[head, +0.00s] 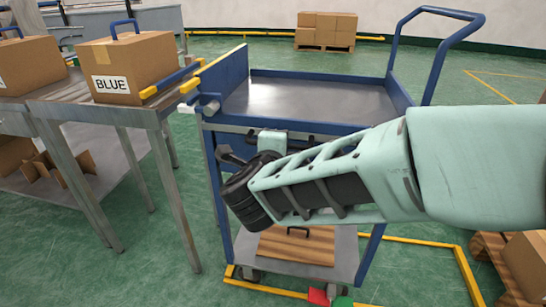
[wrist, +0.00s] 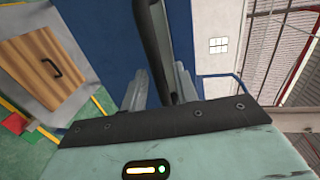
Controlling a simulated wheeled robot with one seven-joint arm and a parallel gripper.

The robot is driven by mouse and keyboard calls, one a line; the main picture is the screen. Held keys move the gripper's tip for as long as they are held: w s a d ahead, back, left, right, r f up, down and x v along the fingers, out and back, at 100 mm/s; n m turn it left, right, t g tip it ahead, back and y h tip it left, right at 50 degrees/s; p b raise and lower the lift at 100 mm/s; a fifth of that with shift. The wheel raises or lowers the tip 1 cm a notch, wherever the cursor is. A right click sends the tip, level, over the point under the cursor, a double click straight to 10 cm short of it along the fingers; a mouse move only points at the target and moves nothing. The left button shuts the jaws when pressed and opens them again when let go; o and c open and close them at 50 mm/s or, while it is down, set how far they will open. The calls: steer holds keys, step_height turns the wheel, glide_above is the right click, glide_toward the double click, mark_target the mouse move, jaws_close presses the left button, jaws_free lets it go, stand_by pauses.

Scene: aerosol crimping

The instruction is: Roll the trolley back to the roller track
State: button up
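The trolley (head: 310,73) has blue sides, a bare grey metal top deck and a tall blue push bar (head: 438,60). It stands just right of the steel-legged track (head: 150,118), whose rollers I cannot make out. A small gap seems to separate them. My gripper (head: 240,150) is in front of the trolley's near side. In the wrist view, its two fingers (wrist: 160,85) lie either side of a black bar handle (wrist: 153,35) in front of a blue panel. Whether they press on the handle is unclear. The handle's lower end is hidden behind the gripper.
A cardboard box marked BLUE (head: 118,68) and another box (head: 25,65) stand on the track. A wooden board with a handle (head: 297,247) lies on the trolley's lower shelf. Red (head: 318,296) and green pedals sit below. Boxes on a pallet (head: 505,255) stand right.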

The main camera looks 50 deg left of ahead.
steer(key=p+v, duration=0.2)
steer(key=v, duration=1.5)
steer(key=shift+r, duration=0.1)
